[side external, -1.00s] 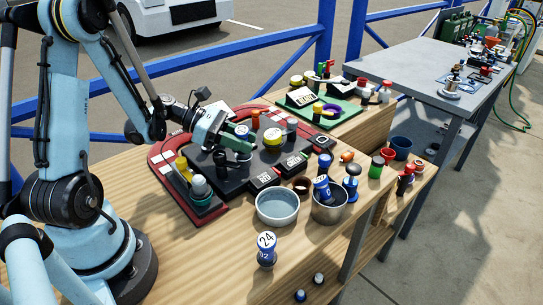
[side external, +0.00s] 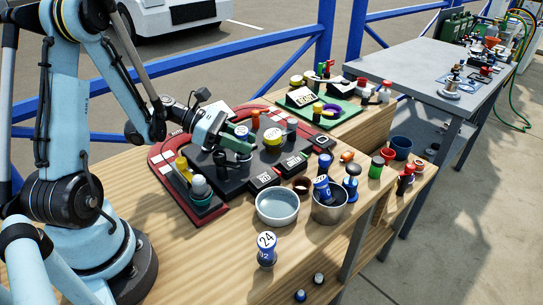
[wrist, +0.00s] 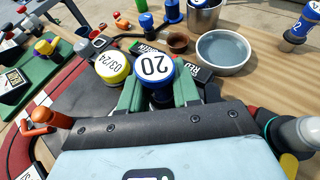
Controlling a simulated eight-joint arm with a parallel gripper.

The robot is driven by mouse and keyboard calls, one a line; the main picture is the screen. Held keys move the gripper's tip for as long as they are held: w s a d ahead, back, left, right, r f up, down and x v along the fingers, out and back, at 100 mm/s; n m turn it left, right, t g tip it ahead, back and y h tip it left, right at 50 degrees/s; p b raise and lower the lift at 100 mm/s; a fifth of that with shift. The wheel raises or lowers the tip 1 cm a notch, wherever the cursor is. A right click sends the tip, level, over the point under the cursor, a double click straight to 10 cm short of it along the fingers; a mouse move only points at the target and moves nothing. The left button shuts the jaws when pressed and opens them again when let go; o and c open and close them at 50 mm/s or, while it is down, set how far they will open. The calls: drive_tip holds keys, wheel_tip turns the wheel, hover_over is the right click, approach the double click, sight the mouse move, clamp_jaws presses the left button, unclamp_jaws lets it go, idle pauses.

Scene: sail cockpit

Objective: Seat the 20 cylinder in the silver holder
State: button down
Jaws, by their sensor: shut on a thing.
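The 20 cylinder (wrist: 156,67), blue with a white top marked 20, is between the green fingers of my gripper (wrist: 158,92) in the wrist view. My gripper is shut on it. In the side view my gripper (side external: 238,143) is low over the dark board, and its fingers partly hide the cylinder. A silver metal cup (side external: 329,212), the likely silver holder, stands on the wooden bench to the right of a pale bowl, apart from my gripper. A blue-capped piece (side external: 322,186) is in it. The cup also shows at the top of the wrist view (wrist: 203,19).
A yellow cylinder marked 03/24 (wrist: 112,67) stands close beside the held one. The pale bowl (side external: 277,208) lies between the board and the bench's front edge. A blue cylinder marked 24 (side external: 266,250) stands in front. An orange piece (wrist: 50,118) is left of my gripper.

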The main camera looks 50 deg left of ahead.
drive_tip(key=shift+r, duration=0.8)
drive_tip(key=shift+f, duration=1.45)
idle(3.8)
drive_tip(key=c, duration=1.1)
unclamp_jaws()
drive_tip(key=v, duration=1.1)
